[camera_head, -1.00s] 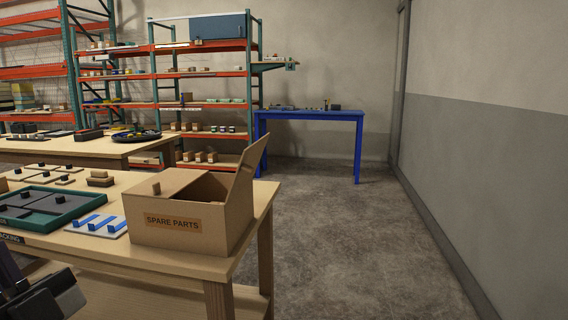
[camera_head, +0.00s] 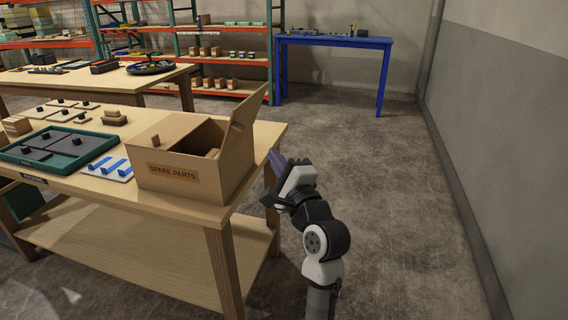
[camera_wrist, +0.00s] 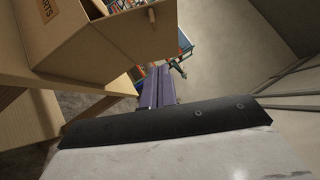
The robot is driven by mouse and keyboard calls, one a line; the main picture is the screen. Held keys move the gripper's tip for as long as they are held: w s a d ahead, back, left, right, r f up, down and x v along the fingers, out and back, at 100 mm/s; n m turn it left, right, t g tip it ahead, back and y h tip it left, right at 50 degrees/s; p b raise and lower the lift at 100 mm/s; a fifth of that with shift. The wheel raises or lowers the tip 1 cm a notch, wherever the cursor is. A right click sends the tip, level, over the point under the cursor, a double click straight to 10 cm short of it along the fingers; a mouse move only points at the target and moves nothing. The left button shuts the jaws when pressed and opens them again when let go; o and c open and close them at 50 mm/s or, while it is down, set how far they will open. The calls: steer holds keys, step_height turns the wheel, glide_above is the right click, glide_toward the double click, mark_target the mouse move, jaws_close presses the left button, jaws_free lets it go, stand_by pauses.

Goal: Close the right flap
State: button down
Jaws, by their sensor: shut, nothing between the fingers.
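The cardboard box (camera_head: 190,178) marked SPARE PARTS stands at the right end of the near wooden table. Its right flap (camera_head: 243,112) stands open, tilted up and outward. Its left flap (camera_head: 163,153) lies folded over the left part of the opening, with a small block-like knob on it. Something brown shows inside the box. My gripper (camera_head: 277,160) is to the right of the box, past the table's right edge, apart from the flap and lower than its top. Its purple fingers (camera_wrist: 157,87) are together and empty in the wrist view, with the box (camera_wrist: 75,35) at upper left.
A teal tray (camera_head: 60,150) and a white board with blue pieces (camera_head: 108,167) lie left of the box on the wooden table (camera_head: 205,211). A blue table (camera_head: 335,42) stands at the back. The floor (camera_head: 400,180) to the right is clear up to the wall.

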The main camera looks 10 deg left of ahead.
steer(key=w+a+r+p, duration=0.1)
steer(key=w+a+r, duration=0.1)
steer(key=a, duration=0.4)
steer(key=shift+w+a+r+p, duration=0.25)
steer(key=shift+w+r+p, duration=0.15)
steer(key=shift+w, duration=0.3)
